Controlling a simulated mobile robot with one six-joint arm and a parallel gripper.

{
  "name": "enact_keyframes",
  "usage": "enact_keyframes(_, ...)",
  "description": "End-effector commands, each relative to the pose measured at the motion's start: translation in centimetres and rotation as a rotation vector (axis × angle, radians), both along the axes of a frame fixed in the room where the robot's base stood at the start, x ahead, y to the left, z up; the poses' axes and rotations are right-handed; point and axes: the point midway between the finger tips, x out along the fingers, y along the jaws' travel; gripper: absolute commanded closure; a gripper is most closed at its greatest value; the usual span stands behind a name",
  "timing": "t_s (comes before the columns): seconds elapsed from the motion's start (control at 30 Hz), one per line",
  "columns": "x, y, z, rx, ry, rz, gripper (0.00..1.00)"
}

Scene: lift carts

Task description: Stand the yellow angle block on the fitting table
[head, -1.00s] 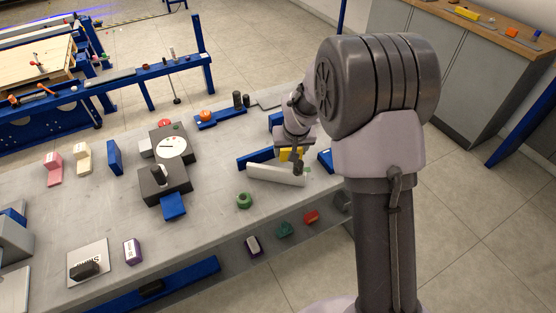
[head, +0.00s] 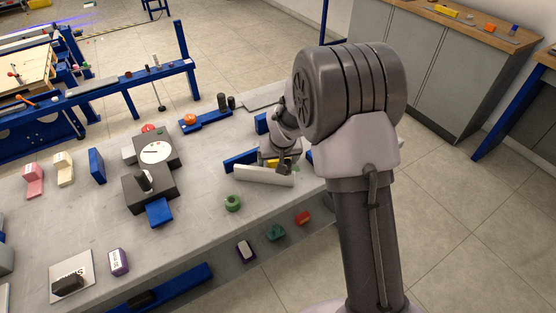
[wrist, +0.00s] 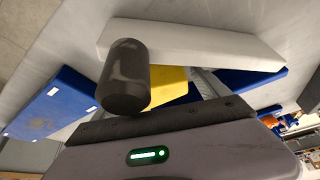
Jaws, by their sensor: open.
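The yellow angle block (head: 272,162) lies on the grey table near its far right side, mostly covered by my gripper in the head view. In the wrist view the yellow block (wrist: 168,88) shows between a pale bar and my gripper's dark parts; its lower part is hidden. My gripper (head: 284,167) is low over the block, open. The grey table top (head: 200,220), perhaps the fitting table, extends to the left.
A pale bar (head: 262,176) lies just in front of the block, and a blue piece (head: 240,160) is to its left. A green ring (head: 232,203) is nearer. A dark fixture with a round dial (head: 157,152) stands mid-table.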

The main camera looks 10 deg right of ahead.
Motion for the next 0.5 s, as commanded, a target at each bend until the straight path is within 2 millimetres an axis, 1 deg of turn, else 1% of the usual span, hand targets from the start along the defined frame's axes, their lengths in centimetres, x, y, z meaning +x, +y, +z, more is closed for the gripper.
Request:
enact_keyframes(0.07,-0.2,0.0,1.2,0.000,-0.001,0.000,0.15)
enact_keyframes(0.3,-2.7,0.1,7.7,-0.001,-0.004,0.001,0.15)
enact_keyframes(0.4,-3.7,0.1,9.7,0.000,-0.002,0.001,0.15)
enact_keyframes(0.5,-4.3,0.1,11.0,0.000,-0.002,0.001,0.15)
